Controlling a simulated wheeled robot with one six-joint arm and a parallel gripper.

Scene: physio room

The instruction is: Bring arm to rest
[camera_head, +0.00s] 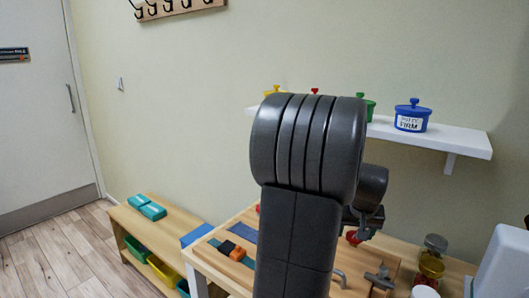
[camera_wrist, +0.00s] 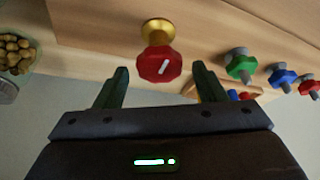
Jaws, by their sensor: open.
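My arm stands raised in the middle of the head view and hides part of the wooden worktable (camera_head: 213,263). My gripper (camera_wrist: 158,74) is open in the wrist view, with its two dark fingers apart. A red knob (camera_wrist: 159,66) on a brass stem shows between and beyond the fingertips. I cannot tell if the fingers touch it; nothing appears gripped. In the head view my gripper is mostly hidden behind the arm, above the table beside a red piece (camera_head: 352,238).
Green (camera_wrist: 240,65), blue (camera_wrist: 283,77) and red (camera_wrist: 309,87) knobs sit to the right in the wrist view. A white wall shelf (camera_head: 455,139) holds lidded pots, including a blue one (camera_head: 412,117). A low wooden bench (camera_head: 158,232) stands left; floor (camera_head: 60,258) near the door is clear.

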